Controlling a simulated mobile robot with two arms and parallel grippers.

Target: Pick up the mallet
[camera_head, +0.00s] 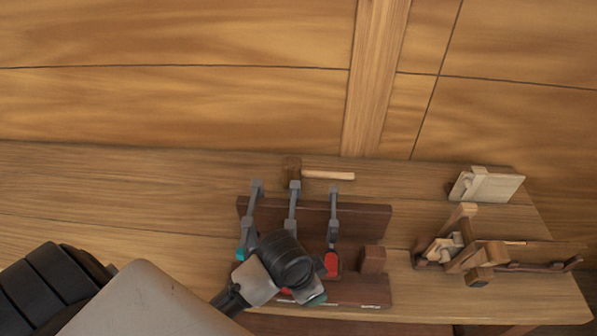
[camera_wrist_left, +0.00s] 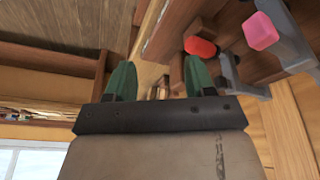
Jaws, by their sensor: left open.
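The mallet (camera_head: 291,170) lies on the wooden bench behind the clamp rack in the head view. Its brown block head is at the left and its pale handle points right. My left arm comes in from the lower left, and its wrist is over the front of the clamp rack, nearer than the mallet. My left gripper (camera_wrist_left: 160,80) shows in the left wrist view with two green fingers apart and nothing clearly between them. In the head view my wrist largely hides the fingers. I cannot make out the mallet in the left wrist view. My right gripper is not in view.
A dark wooden rack (camera_head: 375,222) holds several grey clamps (camera_head: 334,215) between my wrist and the mallet. A red clamp handle (camera_wrist_left: 199,46) is close to my right-hand finger. Wooden planes (camera_head: 486,184) stand at the right. The bench left of the mallet is clear; a planked wall rises behind.

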